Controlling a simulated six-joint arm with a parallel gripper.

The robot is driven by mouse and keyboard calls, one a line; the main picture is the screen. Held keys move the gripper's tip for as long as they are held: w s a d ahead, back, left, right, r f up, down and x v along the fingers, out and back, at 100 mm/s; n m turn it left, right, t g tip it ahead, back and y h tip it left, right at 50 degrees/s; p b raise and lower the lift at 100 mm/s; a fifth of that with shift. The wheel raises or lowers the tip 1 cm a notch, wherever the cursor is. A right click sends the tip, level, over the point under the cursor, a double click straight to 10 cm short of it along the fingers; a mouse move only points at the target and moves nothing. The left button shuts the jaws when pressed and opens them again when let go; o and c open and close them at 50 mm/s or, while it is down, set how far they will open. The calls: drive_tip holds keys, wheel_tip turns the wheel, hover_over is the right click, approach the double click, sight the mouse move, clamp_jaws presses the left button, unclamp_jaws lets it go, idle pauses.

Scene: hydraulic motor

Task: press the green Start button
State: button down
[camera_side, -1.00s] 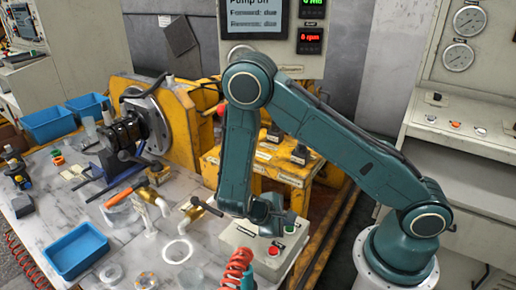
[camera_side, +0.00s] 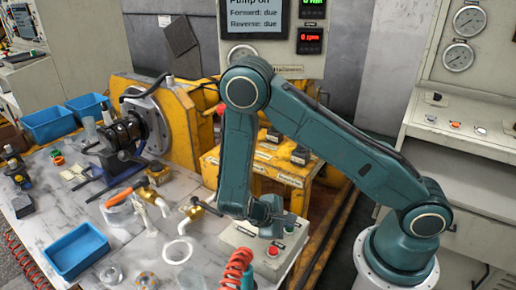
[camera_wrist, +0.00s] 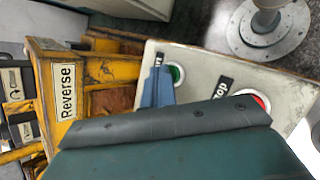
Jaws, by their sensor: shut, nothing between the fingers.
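The green Start button (camera_side: 289,229) is on the sloped top of a pale control box (camera_side: 243,236). It shows in the wrist view (camera_wrist: 178,74), and its label there is partly hidden by my fingers. My gripper (camera_side: 268,231) is shut and empty, low over the box. In the wrist view its blue fingertips (camera_wrist: 157,76) overlap the left edge of the green button; I cannot tell whether they touch it. The display (camera_side: 254,17) at the top reads "Pump on", "Forward: due" and "Reverse: due".
A red button (camera_side: 273,251) sits on the same box, close to the green one. A red coiled hose (camera_side: 238,265) stands at the box's front. Yellow stands with levers (camera_side: 300,154) are behind the box. A brass valve (camera_side: 197,207) and a white ring (camera_side: 177,251) are left of it.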

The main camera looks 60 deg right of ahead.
drive_tip(key=shift+r, duration=0.8)
drive_tip(key=shift+r, duration=2.5)
drive_tip(key=shift+r, duration=0.1)
drive_tip(key=r, duration=0.1)
wheel_tip(320, 180, up, 14)
drive_tip(key=r+m+t+y, duration=0.1)
drive_tip(key=m+t+y, duration=0.25)
drive_tip(key=y, duration=0.25)
hover_over(286, 229)
drive_tip(key=s+a, duration=0.2)
drive_tip(key=s+a+r+t+y, duration=0.2)
drive_tip(key=s+r+t, duration=0.4)
drive_tip(key=s+r, duration=0.2)
wheel_tip(286, 229, up, 2)
drive_tip(key=shift+a+r+m, duration=0.1)
drive_tip(key=shift+a+m, duration=0.2)
drive_tip(key=shift+m, duration=0.05)
